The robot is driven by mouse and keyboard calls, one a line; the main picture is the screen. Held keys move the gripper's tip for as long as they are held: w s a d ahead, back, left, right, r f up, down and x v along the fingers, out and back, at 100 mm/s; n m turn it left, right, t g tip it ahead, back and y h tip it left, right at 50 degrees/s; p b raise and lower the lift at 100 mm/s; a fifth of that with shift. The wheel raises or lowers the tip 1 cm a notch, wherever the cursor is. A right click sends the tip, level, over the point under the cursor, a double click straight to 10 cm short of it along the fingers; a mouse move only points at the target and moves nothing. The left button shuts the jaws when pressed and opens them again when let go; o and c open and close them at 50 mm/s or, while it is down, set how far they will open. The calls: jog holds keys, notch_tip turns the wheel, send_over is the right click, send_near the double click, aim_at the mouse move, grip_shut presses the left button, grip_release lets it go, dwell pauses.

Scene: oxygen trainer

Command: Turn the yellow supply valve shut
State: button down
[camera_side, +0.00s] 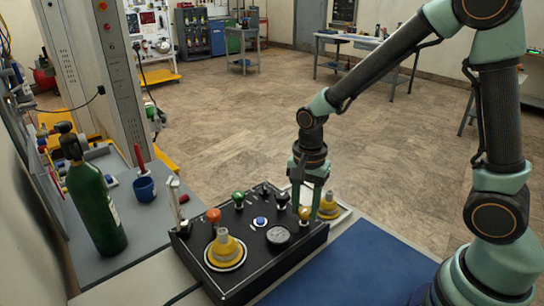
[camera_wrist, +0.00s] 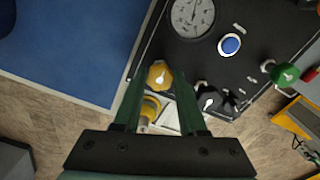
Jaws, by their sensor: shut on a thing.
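The yellow supply valve (camera_side: 305,213) is a small yellow knob at the right end of the black panel (camera_side: 252,278). In the wrist view the yellow knob (camera_wrist: 160,74) carries a white mark and sits between the two green fingertips. My gripper (camera_side: 306,206) points down at the panel and is shut on this knob. The fingers cover part of the knob's sides in the side view.
Beside the knob on the panel are a gauge (camera_side: 278,235), a blue button (camera_side: 260,221), a black knob (camera_side: 282,198), a green knob (camera_side: 238,197) and an orange knob (camera_side: 214,215). A yellow fitting (camera_side: 328,204) stands just behind my gripper. A green cylinder (camera_side: 95,205) stands left.

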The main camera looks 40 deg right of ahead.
aim_at(305, 210)
jog(key=shift+r+m, duration=0.1)
jog(key=shift+m, duration=0.5)
jog(key=shift+c, duration=2.3)
grip_release()
notch_tip(305, 210, up, 12)
